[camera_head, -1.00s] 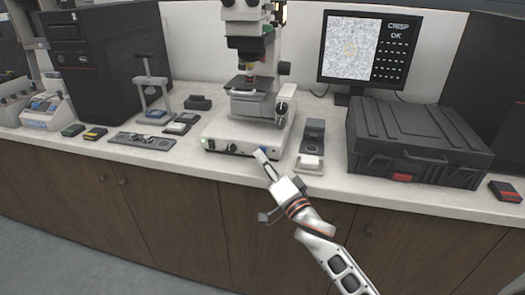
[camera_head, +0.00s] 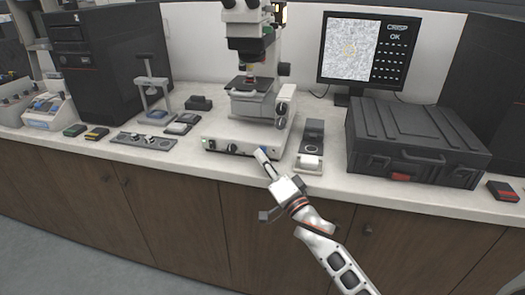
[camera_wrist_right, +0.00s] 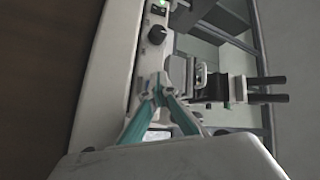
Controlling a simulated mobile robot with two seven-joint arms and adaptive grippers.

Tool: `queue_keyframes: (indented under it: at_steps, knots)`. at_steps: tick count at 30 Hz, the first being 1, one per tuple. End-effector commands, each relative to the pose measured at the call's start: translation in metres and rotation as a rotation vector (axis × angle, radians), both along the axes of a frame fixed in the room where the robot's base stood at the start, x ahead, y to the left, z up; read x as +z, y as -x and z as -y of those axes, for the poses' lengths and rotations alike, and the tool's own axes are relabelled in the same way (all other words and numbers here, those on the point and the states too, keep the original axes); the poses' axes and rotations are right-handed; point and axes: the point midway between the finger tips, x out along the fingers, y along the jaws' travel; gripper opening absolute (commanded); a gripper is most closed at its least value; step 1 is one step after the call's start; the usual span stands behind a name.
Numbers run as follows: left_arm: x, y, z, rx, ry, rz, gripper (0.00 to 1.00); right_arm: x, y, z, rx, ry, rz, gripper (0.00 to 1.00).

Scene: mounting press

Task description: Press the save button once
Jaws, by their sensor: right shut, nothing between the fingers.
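The microscope (camera_head: 250,90) stands on the counter with a white base. A small blue button (camera_head: 263,149) shows at the right end of the base's front face, which I take to be the save button. My right gripper (camera_head: 262,156) is shut and empty, its tips at or just in front of that button. I cannot tell whether they touch it. In the right wrist view the teal-sided fingers (camera_wrist_right: 156,88) meet at the front panel, below a black knob (camera_wrist_right: 157,35); the button is hidden there. My left gripper is out of view.
A small grey device (camera_head: 310,150) stands right of the base. A black case (camera_head: 415,140) lies farther right, below the monitor (camera_head: 360,50) reading "CRISP OK". Small parts and a control strip (camera_head: 150,141) lie to the left. The counter's front edge runs under my arm.

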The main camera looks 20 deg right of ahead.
Motion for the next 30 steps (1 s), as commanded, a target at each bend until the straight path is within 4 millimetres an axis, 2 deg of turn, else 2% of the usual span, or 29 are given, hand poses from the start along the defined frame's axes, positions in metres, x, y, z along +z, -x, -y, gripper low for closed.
queue_keyframes:
  at_steps: [1, 2, 30]
  knots:
    - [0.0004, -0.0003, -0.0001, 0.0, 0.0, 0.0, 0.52, 0.0003, -0.0045, 0.0092, -0.016, 0.009, -0.002, 0.0]
    - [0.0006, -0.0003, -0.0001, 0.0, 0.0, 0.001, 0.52, 0.0004, -0.0048, 0.0096, -0.016, 0.009, -0.002, 0.0]
    - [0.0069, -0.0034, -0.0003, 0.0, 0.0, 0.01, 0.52, 0.0028, -0.005, 0.0106, -0.017, 0.012, 0.003, 0.0]
